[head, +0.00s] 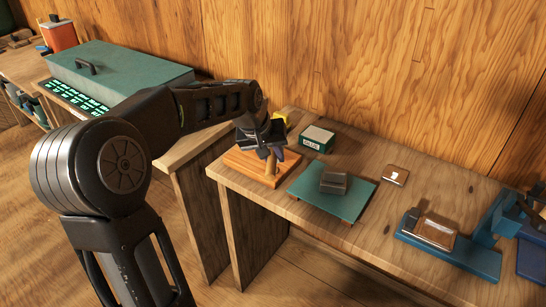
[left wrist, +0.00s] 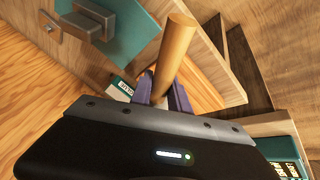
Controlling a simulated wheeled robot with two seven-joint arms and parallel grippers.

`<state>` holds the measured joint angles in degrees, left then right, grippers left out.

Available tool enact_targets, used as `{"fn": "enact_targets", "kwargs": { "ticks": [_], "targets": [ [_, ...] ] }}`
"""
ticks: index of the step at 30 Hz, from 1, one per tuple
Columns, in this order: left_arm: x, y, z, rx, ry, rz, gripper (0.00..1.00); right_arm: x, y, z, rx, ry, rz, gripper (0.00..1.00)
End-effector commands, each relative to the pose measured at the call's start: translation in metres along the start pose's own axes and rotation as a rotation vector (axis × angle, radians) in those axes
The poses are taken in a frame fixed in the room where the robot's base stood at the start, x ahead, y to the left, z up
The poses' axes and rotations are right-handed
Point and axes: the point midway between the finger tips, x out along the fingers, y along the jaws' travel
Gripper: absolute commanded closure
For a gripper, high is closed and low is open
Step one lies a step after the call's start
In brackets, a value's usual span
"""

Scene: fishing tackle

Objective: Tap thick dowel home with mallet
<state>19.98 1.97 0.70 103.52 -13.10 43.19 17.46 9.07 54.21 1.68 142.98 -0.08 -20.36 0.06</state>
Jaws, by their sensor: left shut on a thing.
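A thick light-wood dowel (head: 271,166) stands roughly upright at the wooden board (head: 240,164) on the bench's left end. My left gripper (head: 272,150) is shut on it, and its dark fingers come down over the board. In the left wrist view, the dowel (left wrist: 174,48) sticks out from between the purple-blue fingers (left wrist: 162,93). I cannot tell whether its end sits in a hole or only near the board. I cannot make out a mallet for certain. My right gripper is not in view.
Right of the board, a green mat (head: 306,189) bears a grey block (head: 333,183). A green-and-white box (head: 317,138) and a yellow thing (head: 280,118) stand behind. A small brown piece (head: 396,175) and a blue fixture (head: 450,253) are further right. A wooden wall backs the bench.

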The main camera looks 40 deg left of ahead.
Motion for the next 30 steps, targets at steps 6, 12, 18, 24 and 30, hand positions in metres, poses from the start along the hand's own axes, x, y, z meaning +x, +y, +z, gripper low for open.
{"fn": "enact_targets", "kwargs": {
  "ticks": [6,12,18,24,30],
  "targets": [
    [-0.001,0.000,-0.001,0.000,0.002,0.001,1.00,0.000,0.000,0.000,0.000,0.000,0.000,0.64],
    [-0.005,0.002,-0.002,0.002,-0.003,0.005,1.00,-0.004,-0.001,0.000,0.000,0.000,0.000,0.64],
    [-0.004,0.001,-0.002,0.003,-0.004,0.005,1.00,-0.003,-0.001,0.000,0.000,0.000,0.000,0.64],
    [0.019,-0.004,0.008,0.003,-0.005,0.005,1.00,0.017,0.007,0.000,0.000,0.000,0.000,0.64],
    [0.049,-0.013,0.020,0.003,-0.003,0.005,1.00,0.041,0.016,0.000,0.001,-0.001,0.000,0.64]
  ]
}}
